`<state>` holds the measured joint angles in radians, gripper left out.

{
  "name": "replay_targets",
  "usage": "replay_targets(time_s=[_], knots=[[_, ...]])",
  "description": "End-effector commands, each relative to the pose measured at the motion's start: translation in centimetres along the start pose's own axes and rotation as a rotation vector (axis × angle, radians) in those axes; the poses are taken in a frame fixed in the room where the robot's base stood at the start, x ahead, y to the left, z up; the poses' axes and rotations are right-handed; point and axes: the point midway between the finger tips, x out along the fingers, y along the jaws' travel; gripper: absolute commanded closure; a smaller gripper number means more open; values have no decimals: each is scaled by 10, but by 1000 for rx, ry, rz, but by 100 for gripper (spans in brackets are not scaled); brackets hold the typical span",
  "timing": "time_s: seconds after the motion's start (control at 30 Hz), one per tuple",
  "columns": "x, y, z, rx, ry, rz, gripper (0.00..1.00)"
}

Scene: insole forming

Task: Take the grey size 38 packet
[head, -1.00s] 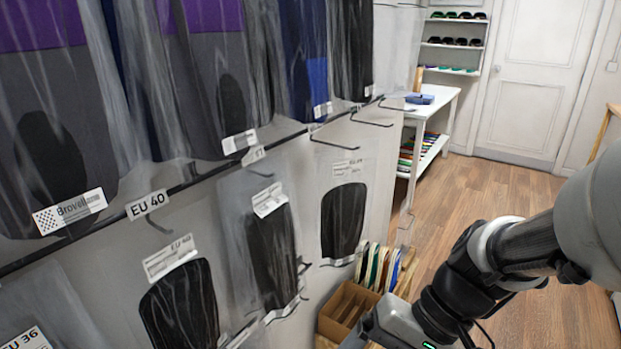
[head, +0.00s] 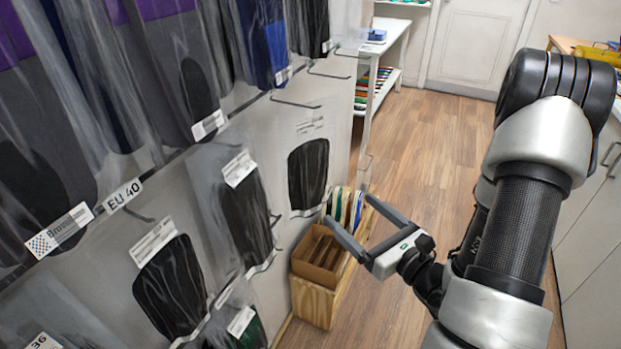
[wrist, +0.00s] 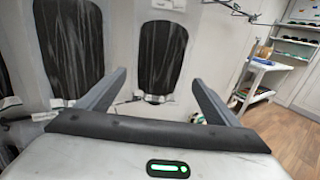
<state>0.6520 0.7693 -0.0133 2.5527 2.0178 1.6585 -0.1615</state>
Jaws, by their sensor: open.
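Clear packets with dark grey or black insoles hang on the wall rack. One packet (head: 308,172) hangs at the right end of the lower row; its label is too small to read. Another dark packet (head: 246,215) hangs left of it, and a third (head: 170,287) further left. My gripper (head: 349,209) is open and empty, just right of the right-end packet, fingers toward the wall. In the wrist view, a dark packet (wrist: 161,52) hangs ahead between the open fingers (wrist: 160,78), apart from them. Another dark packet (wrist: 70,45) is to its left. I cannot tell which is size 38.
An "EU 40" tag (head: 123,194) sits on the rail. Bare hooks (head: 296,104) stick out from the wall above the right-end packet. The floor (head: 425,140) at the right is clear.

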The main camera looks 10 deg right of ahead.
Motion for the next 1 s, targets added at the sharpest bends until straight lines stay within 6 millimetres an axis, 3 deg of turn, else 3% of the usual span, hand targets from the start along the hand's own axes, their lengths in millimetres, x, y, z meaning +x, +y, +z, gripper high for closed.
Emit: replay_targets(time_s=[0.07,0.43,0.73,1.0], knots=[[14,1,-10,-9,-4,5,15],[78,2,-1,-3,-1,7,15],[102,1,0,-3,0,6,15],[140,-2,2,-3,-1,5,15]])
